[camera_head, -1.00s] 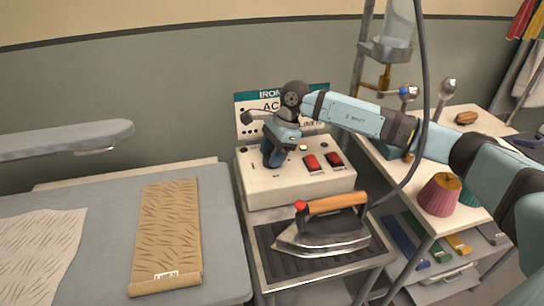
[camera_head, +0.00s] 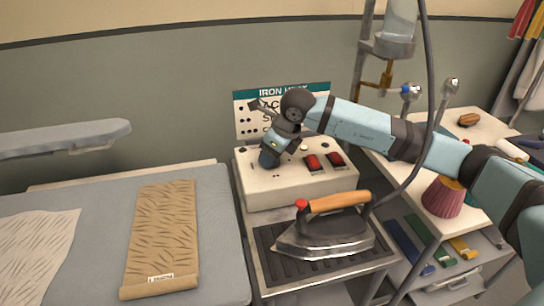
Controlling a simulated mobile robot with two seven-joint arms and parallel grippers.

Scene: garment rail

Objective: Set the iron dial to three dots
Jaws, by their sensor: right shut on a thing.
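The white control box (camera_head: 295,190) stands behind the iron on the metal stand. The dial is hidden under my right gripper (camera_head: 268,162), which points down at the left part of the box top. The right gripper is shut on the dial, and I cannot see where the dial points. A sign headed "IRON HEAT" (camera_head: 242,110) is behind the box, with rows of dots at its left; my gripper and wrist cover part of its text. The iron (camera_head: 325,238), with a wooden handle, rests on a dark ribbed plate (camera_head: 285,268). My left gripper is not in view.
Two red switches (camera_head: 312,162) sit on the box right of the gripper. A dark hose (camera_head: 425,90) hangs down past my right arm. A maroon spool (camera_head: 443,197) stands on the right-hand shelf.

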